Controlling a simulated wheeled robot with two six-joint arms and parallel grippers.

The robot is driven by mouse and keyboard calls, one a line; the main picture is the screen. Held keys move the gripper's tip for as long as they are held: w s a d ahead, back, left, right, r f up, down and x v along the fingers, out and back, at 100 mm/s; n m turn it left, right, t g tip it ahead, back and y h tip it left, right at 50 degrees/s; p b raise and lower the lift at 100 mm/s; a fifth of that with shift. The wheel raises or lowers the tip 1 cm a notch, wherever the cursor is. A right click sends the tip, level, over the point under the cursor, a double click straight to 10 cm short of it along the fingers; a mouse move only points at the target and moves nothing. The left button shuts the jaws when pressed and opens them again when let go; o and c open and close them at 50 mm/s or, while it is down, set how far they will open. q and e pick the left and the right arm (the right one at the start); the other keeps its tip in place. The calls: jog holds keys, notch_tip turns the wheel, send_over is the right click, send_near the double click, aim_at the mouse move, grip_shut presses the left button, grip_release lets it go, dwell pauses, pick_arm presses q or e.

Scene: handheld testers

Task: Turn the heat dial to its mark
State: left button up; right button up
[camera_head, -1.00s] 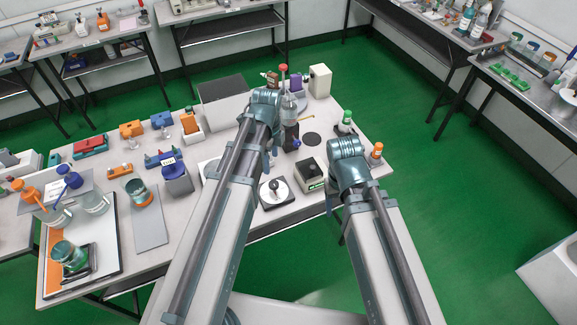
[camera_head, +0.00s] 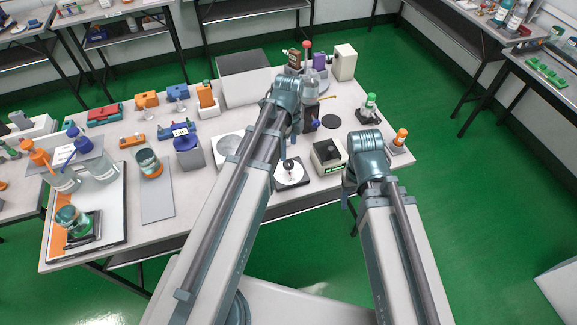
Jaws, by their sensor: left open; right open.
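A dark square plate with a pale round disc and a dark knob (camera_head: 289,173) lies near the table's front edge. It looks like a dial, but its mark is too small to make out. My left gripper (camera_head: 283,153) is open and mostly hidden by its own arm. Its visible part hangs just above and left of the knob in the picture; I cannot tell whether it touches. My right gripper (camera_head: 347,202) is open and mostly hidden by its arm, near the table's front edge, right of the plate. Neither gripper visibly holds anything.
A beige box with a dark top and green label (camera_head: 328,156) stands right of the plate. A blue-lidded grey container (camera_head: 189,150) stands to the left.

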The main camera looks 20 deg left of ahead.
aim_at(288, 163)
pick_arm(q)
notch_tip(288, 163, down, 8)
jog(key=b, duration=0.6)
jog(key=shift+r+b, duration=0.2)
jog(key=shift+b, duration=0.1)
grip_shut()
